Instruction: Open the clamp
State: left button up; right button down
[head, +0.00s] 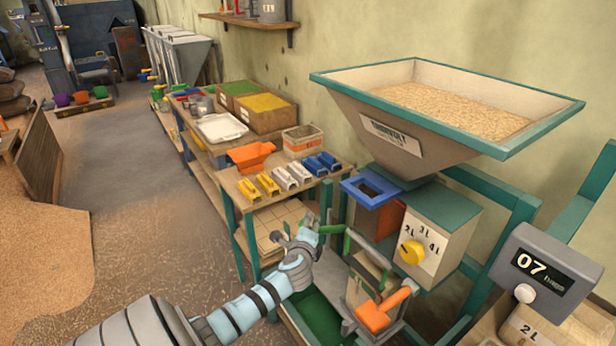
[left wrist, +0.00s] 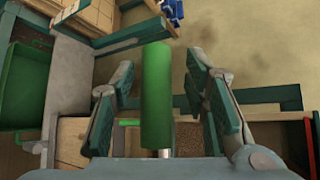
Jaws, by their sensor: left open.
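The clamp (head: 352,294) is a grey metal frame under the filling machine, around an upright tan bag (head: 372,268). A green handle (head: 331,229) sticks out at its far left and an orange handle (head: 383,312) at its near side. My left gripper (head: 318,232) is at the green handle. In the left wrist view, the green handle (left wrist: 157,90) stands between the spread fingers of my left gripper (left wrist: 160,112), with a gap visible on both sides. The right gripper is not in view.
The machine has a hopper (head: 347,98) of grain and a yellow dial (head: 412,252). A counter box (head: 545,270) reading 07 stands at the right. A workbench (head: 228,178) with scoops and trays runs along the wall. A green bin (head: 318,318) lies below the clamp.

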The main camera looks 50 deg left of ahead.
pick_arm(q)
jog(key=v, duration=1.2)
jog(key=shift+r, duration=0.1)
